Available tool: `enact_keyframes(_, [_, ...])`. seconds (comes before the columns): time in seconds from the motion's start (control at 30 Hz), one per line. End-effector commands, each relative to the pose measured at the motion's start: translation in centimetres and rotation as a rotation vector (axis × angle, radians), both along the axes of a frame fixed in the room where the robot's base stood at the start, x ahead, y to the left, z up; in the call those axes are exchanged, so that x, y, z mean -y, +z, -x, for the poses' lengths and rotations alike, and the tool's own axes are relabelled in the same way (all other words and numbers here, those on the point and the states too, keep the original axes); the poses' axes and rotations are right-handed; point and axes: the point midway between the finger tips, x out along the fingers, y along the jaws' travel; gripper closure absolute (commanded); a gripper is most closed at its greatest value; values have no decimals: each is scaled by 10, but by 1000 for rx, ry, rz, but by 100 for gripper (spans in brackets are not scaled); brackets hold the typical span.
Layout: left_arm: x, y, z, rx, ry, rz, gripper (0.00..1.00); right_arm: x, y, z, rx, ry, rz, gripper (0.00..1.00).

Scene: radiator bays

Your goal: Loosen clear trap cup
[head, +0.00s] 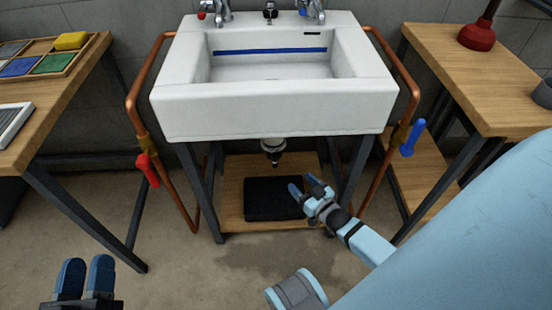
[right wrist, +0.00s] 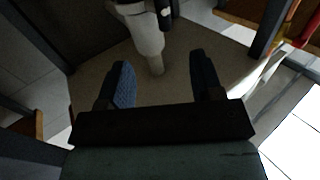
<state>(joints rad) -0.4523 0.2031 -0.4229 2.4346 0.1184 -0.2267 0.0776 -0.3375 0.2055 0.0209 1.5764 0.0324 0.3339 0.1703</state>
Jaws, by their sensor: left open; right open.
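The trap under the sink (head: 272,146) hangs below the basin, with a pale upper part, a dark ring and a small lower end. In the right wrist view a pale, tapering body (right wrist: 147,36) with dark parts beside its top appears to be this trap; I cannot clearly separate the clear cup from it. My right gripper (head: 306,185) is open, below and right of the trap in the head view. In the wrist view its fingers (right wrist: 163,85) are spread with nothing gripped, the pale body beyond them. My left gripper (head: 86,270) is open and empty at the lower left.
A black tray (head: 262,199) lies on the wooden shelf (head: 233,191) under the white sink (head: 270,122). Copper pipes with a red-handled valve (head: 148,169) and a blue-handled valve (head: 412,138) flank the sink. Wooden benches stand left (head: 65,85) and right (head: 480,90).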

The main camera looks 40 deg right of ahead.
Motion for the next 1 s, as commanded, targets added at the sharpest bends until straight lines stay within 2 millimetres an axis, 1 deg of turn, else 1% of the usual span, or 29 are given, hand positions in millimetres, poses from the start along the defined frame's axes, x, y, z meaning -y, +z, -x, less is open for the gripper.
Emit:
enact_keyframes(0.17, [1, -14, -1, -31, -9, -17, 57, -2, -1, -29, 4, 1, 1, 40])
enact_keyframes(0.4, [3, -39, -2, -101, -33, -55, 57, -3, -1, -81, 4, 1, 0, 40])
enact_keyframes(0.6, [4, -56, -2, -152, -51, -82, 57, -5, -1, -114, 1, 1, 0, 40])
enact_keyframes(0.7, [5, -61, -2, -167, -57, -90, 57, -5, -1, -124, -1, 1, 0, 40])
enact_keyframes(0.8, [5, -63, -2, -178, -60, -96, 57, -6, 0, -130, 0, 1, 0, 40])
enact_keyframes(1.0, [5, -64, -2, -181, -61, -98, 57, -6, 1, -132, -1, 1, 0, 40])
